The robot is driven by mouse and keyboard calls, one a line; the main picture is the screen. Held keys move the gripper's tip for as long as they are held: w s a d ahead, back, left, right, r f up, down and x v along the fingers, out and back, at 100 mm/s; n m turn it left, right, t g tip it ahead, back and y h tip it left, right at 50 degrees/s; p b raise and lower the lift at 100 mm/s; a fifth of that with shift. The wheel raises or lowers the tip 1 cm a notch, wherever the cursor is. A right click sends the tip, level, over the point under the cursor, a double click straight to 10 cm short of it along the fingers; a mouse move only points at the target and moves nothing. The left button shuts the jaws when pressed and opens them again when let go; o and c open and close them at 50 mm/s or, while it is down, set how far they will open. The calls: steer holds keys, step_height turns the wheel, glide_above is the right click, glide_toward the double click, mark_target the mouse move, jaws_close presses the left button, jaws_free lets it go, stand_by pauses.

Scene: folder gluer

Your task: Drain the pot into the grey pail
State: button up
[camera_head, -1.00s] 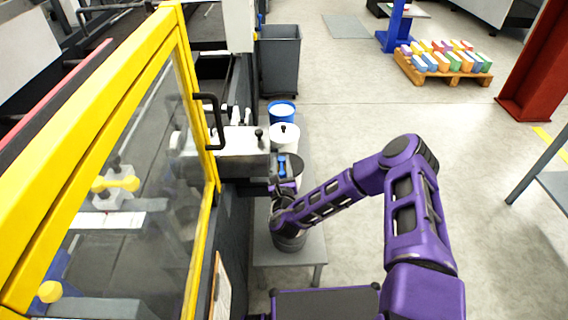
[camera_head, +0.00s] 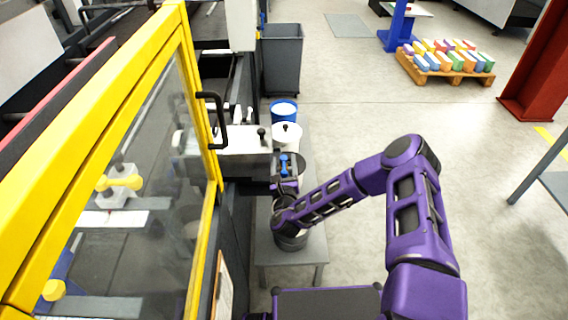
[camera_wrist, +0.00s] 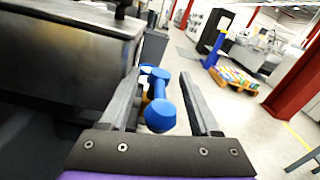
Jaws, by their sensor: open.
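The pot (camera_head: 228,166) is a grey metal box on the machine's side. In the wrist view it is the large dark metal body (camera_wrist: 60,55) at the left. A blue handle (camera_head: 284,160) stands by its right end and shows as a blue T-shaped handle in the wrist view (camera_wrist: 158,100). My gripper (camera_wrist: 160,88) is open, with one finger on each side of this handle; I cannot tell whether they touch it. A round dark-topped vessel (camera_head: 297,170) behind the handle may be the grey pail; it is partly hidden by the handle and gripper.
A white lidded container (camera_head: 286,137) and a blue pail (camera_head: 284,112) stand in a row behind. A low grey table (camera_head: 311,251) lies under my wrist. A yellow-framed guard (camera_head: 196,90) stands at left, a dark bin (camera_head: 282,60) farther back.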

steer(key=shift+s, duration=0.1)
steer(key=s, duration=1.7)
steer(key=shift+s+a, duration=0.1)
